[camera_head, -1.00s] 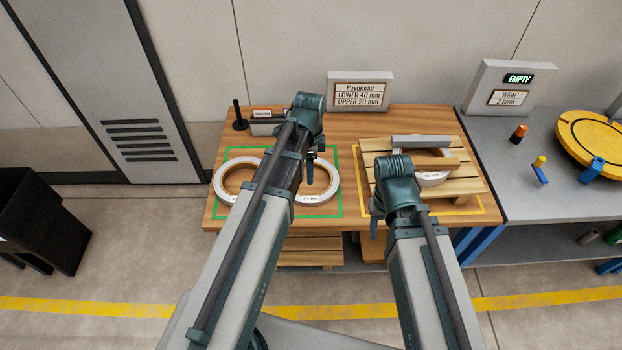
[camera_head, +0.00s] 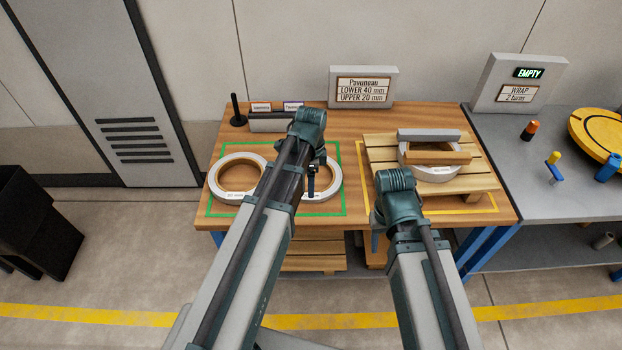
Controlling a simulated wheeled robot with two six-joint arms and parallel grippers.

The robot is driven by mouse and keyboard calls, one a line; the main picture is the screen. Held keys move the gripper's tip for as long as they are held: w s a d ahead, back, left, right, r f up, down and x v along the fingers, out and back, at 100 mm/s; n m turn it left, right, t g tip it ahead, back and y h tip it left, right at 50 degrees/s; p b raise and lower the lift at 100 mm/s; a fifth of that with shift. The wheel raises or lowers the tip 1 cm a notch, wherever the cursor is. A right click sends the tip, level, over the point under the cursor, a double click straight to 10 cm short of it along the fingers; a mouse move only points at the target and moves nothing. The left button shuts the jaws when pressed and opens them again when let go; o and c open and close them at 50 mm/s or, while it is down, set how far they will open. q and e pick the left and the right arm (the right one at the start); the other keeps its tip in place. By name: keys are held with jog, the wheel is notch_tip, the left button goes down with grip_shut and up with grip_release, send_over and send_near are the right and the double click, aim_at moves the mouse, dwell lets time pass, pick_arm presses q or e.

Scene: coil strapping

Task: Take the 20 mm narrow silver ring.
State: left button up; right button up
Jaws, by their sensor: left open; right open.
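Two pale silver-white rings with tan inner bands lie flat in the green outlined area of the wooden table. The left ring (camera_head: 213,183) is mostly in the open. The right ring (camera_head: 337,186) is largely hidden by my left arm; their labels are too small to read surely, so I cannot tell which is 20 mm. My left gripper (camera_head: 311,190) is open, pointing down over the right ring; the gap between them is unclear. My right gripper (camera_head: 375,240) is open near the table's front edge, mostly hidden by its own arm.
A pallet (camera_head: 478,183) in the yellow outline holds another ring (camera_head: 437,174) with wooden and grey bars over it. A sign (camera_head: 362,90) reads LOWER 40 mm, UPPER 20 mm. A black post (camera_head: 237,112) and grey bin (camera_head: 268,122) stand at the back left. A yellow turntable (camera_head: 598,132) is right.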

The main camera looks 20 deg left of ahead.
pick_arm(q)
jog(key=f+b, duration=0.4)
jog(key=f, duration=0.1)
jog(key=shift+s+d+b, duration=0.1)
jog(key=shift+s+b, duration=0.2)
grip_shut()
jog(key=shift+r, duration=0.1)
dwell(1.0)
